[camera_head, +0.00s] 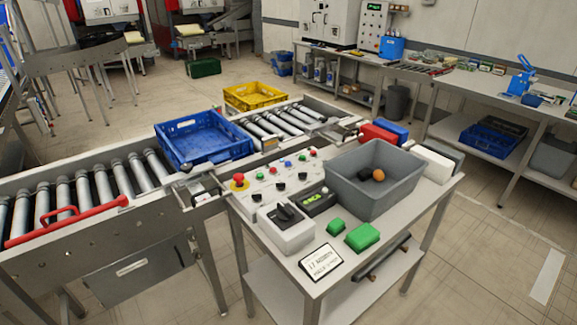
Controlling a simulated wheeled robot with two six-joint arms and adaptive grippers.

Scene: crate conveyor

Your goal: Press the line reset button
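A pale control panel (264,200) sits on the steel side table, beside the roller conveyor. It carries a red mushroom button on a yellow base (239,179), a blue button (288,165) and several small red, white and black buttons or knobs. The labels are too small to read, so I cannot tell which one is the line reset button. Neither of my grippers shows in the head view.
A blue crate (205,157) sits on the roller conveyor (80,200). On the table (402,225) are a grey bin (375,192), a grey box with a black knob (287,236), green blocks (362,237) and a sign (321,262). A yellow crate (254,96) stands behind.

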